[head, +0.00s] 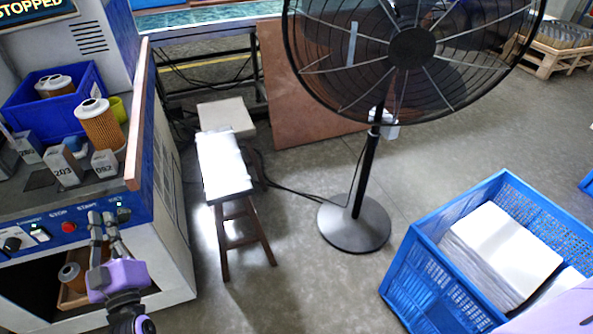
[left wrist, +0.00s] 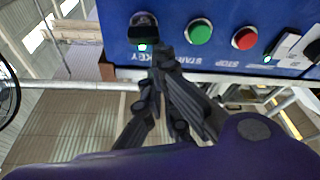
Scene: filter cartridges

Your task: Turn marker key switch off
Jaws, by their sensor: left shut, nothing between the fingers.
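The key switch (head: 123,212) is at the right end of the machine's blue front panel, with a small green light by it. In the left wrist view the key switch (left wrist: 143,27) is a dark knob beside the upside-down label KEY, with its green light (left wrist: 142,47) lit. My left gripper (head: 101,217) is shut and empty in front of the panel, just left of the switch in the head view. In the left wrist view its fingertips (left wrist: 161,52) are close to the switch and light; I cannot tell whether they touch. My right gripper is not in view.
The green START button (left wrist: 198,32) and red STOP button (left wrist: 245,38) sit beside the switch. Numbered blocks and an orange filter cartridge (head: 100,124) stand on the ledge above. A stool (head: 224,168), a fan (head: 356,222) and a blue crate (head: 419,281) stand to the right.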

